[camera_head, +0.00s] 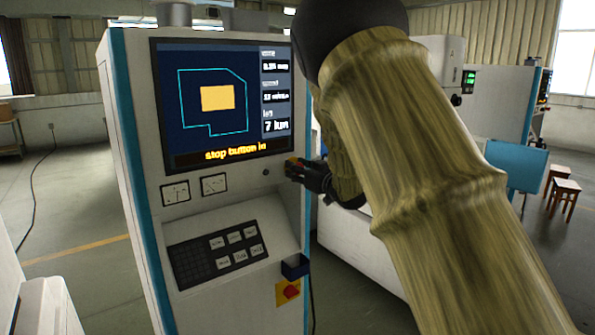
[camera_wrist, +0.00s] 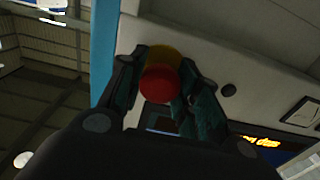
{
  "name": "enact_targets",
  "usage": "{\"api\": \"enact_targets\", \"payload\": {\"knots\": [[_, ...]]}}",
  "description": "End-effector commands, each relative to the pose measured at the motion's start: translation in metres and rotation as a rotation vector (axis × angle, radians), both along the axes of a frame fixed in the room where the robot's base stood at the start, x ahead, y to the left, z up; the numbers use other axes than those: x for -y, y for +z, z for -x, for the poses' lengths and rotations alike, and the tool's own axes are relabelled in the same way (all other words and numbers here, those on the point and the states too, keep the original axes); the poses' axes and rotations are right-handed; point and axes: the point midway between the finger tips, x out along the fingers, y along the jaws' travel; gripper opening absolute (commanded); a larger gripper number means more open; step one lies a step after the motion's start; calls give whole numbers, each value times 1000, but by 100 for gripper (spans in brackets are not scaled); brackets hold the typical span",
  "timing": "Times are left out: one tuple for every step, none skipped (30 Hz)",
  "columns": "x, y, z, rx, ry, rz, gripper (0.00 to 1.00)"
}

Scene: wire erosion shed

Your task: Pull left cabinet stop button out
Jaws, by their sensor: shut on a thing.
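The left cabinet (camera_head: 230,210) stands in front of me, with a lit screen (camera_head: 225,95) reading "stop button in". Its red stop button (camera_wrist: 160,84) sits on a yellow base (camera_wrist: 163,57) at the panel's right edge. In the wrist view the button lies between the two fingers of my gripper (camera_wrist: 160,88), which are shut on it. In the head view my gripper (camera_head: 300,170) reaches the button from the right, and my arm and fingers mostly hide the button.
A keypad (camera_head: 217,252) and two dial gauges (camera_head: 195,189) are on the cabinet front. Low on its right are a small dark blue holder (camera_head: 295,267) and a yellow plate with a red knob (camera_head: 288,292). Stools (camera_head: 564,195) stand far right. Floor at left is mostly clear.

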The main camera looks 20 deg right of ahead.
Motion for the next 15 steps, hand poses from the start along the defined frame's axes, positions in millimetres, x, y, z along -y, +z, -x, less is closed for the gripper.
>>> {"api": "enact_targets", "payload": {"knots": [[3, -1, 3, 1, -2, -1, 0], [3, -2, 4, 0, -2, -1, 0], [3, -2, 6, 0, -1, -1, 0], [4, -2, 7, 0, -1, -1, 0], [4, -2, 8, 0, 0, -1, 0], [3, -1, 9, 0, 0, -1, 0], [3, -1, 9, -1, 0, -1, 0], [4, -1, 9, -1, 0, 0, 0], [4, -1, 9, -2, 0, 0, 0], [4, -1, 9, -2, -1, 0, 0], [4, -1, 9, -2, -1, 0, 0], [4, -2, 9, -2, -1, 0, 0], [4, -2, 9, -3, -1, 0, 34], [4, -2, 9, -3, -1, 0, 40], [4, -2, 9, -2, -1, 0, 47]]}}
